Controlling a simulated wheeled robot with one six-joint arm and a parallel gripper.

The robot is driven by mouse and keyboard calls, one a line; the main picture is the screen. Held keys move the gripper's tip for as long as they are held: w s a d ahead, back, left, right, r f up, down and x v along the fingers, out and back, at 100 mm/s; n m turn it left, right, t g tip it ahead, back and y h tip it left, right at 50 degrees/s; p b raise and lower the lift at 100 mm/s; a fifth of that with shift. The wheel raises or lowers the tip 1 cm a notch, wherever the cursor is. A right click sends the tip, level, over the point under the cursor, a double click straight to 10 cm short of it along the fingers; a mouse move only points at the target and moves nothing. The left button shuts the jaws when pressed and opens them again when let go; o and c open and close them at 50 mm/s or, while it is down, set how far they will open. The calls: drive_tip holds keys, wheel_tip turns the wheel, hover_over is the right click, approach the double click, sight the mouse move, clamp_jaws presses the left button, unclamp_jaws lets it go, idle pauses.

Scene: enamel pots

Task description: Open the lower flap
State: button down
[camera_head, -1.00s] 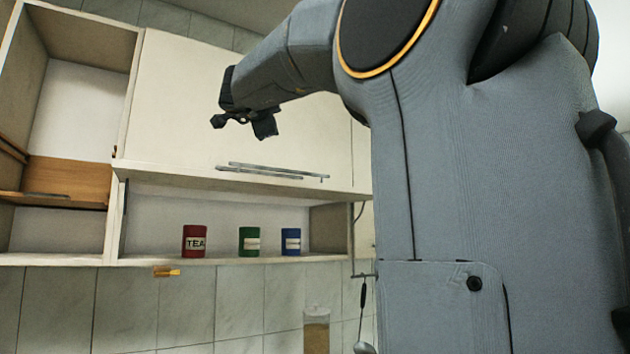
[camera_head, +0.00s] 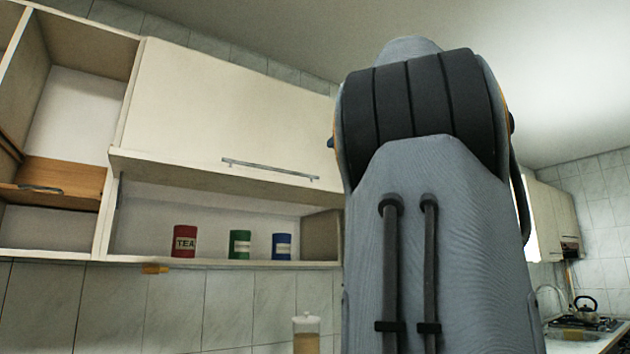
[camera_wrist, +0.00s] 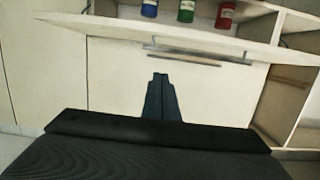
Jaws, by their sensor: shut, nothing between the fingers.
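A cream flap (camera_head: 220,105) fronts the wall cupboard in the head view and looks closed. A thin metal handle (camera_head: 270,170) runs along its lower edge. In the wrist view, which is upside down, the flap (camera_wrist: 115,85) fills the middle and its handle (camera_wrist: 184,60) lies near the top. My gripper (camera_wrist: 161,76) is shut and empty, its dark fingertips in front of the flap and left of the handle's middle in that picture. They look apart from the handle; the exact gap is unclear. In the head view my arm hides the gripper.
Red tea (camera_head: 185,241), green (camera_head: 240,243) and blue (camera_head: 282,245) cans stand on the open shelf under the flap. A brown wooden panel (camera_head: 65,180) with a handle is in the left compartment. A jar (camera_head: 306,335) stands below.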

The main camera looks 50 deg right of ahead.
drive_tip(key=w+d+f+p, duration=0.2)
drive_tip(key=w+f+p, duration=0.2)
drive_tip(key=w, duration=0.5)
drive_tip(key=shift+d+f, duration=0.15)
drive_tip(key=shift+f, duration=1.25)
